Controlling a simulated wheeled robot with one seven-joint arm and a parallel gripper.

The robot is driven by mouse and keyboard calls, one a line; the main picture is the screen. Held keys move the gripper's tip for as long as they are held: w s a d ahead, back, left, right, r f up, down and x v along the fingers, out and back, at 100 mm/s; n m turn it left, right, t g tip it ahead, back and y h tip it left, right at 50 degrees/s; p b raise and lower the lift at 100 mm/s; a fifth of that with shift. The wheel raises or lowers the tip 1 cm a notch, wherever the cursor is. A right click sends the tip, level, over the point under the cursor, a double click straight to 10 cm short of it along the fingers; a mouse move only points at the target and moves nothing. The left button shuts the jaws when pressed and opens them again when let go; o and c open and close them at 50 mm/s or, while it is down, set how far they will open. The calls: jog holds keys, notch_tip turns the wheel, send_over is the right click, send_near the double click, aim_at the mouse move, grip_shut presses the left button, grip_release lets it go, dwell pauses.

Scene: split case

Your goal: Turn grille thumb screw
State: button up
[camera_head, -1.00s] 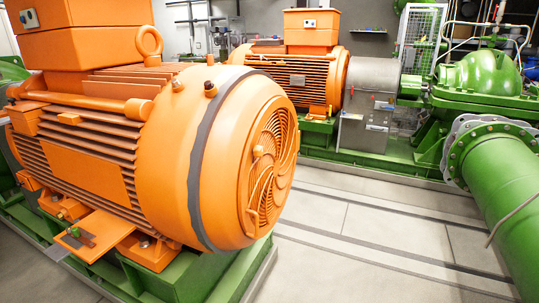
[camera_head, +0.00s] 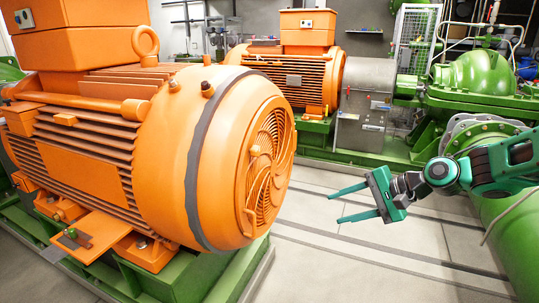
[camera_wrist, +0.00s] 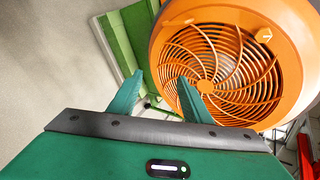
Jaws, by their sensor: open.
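The orange motor's round end cover has a spiral grille (camera_head: 268,168), which also shows in the wrist view (camera_wrist: 207,86). A small orange knob (camera_head: 255,151) that looks like the thumb screw stands at the grille's edge. It also shows at the upper right of the wrist view (camera_wrist: 265,36). My green gripper (camera_head: 334,208) is open and empty, right of the grille and apart from it. Its two fingers point left toward the motor. In the wrist view my fingers (camera_wrist: 161,78) overlap the grille's left edge in the picture. The knob lies well right of them there.
A thin curved handle (camera_head: 251,199) sits on the grille, below the knob. A second orange motor (camera_head: 300,72) stands behind. A large green pipe (camera_head: 508,222) is at the right. Grey floor (camera_head: 375,212) lies open between motor and pipe.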

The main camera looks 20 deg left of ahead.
jog(key=w+a+r+m+y, duration=0.1)
jog(key=a+r+m+y, duration=0.1)
jog(key=a+r+y, duration=0.45)
jog(key=m+g+y, duration=0.1)
jog(key=m, duration=0.1)
send_near(259, 152)
jog(key=a, duration=0.8)
jog(key=shift+w+a, duration=0.25)
jog(key=shift+w, duration=0.1)
